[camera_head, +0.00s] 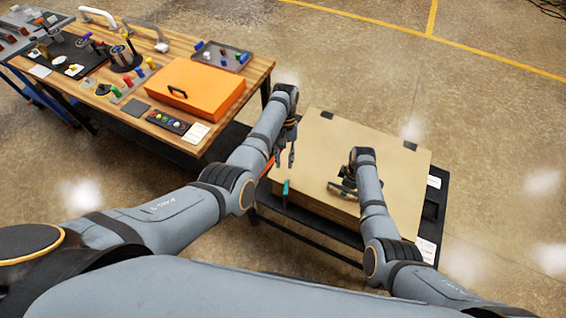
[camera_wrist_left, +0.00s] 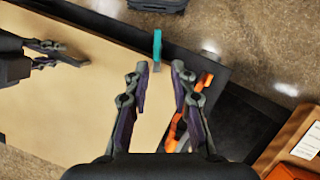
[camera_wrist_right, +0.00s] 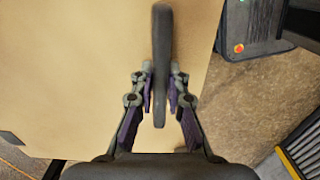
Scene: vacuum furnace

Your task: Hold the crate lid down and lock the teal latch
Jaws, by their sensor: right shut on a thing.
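The crate lid (camera_head: 330,140) is a broad tan board lying closed on the crate. It also fills much of the left wrist view (camera_wrist_left: 75,105). The teal latch (camera_head: 286,187) stands up at the lid's near left corner; in the left wrist view the latch (camera_wrist_left: 157,50) is just beyond my left fingertips. My left gripper (camera_head: 284,158) is open and empty over the lid's left edge, apart from the latch. My right gripper (camera_head: 340,188) is shut on the dark lid handle (camera_wrist_right: 161,50), low over the lid. Its fingers flank the bar in the right wrist view.
An orange lever-like piece (camera_wrist_left: 172,132) lies at the crate's left side, partly hidden by my left finger. The dark stand (camera_head: 433,205) extends past the crate on the right. A wooden workbench (camera_head: 255,72) with an orange box (camera_head: 196,88) is at left.

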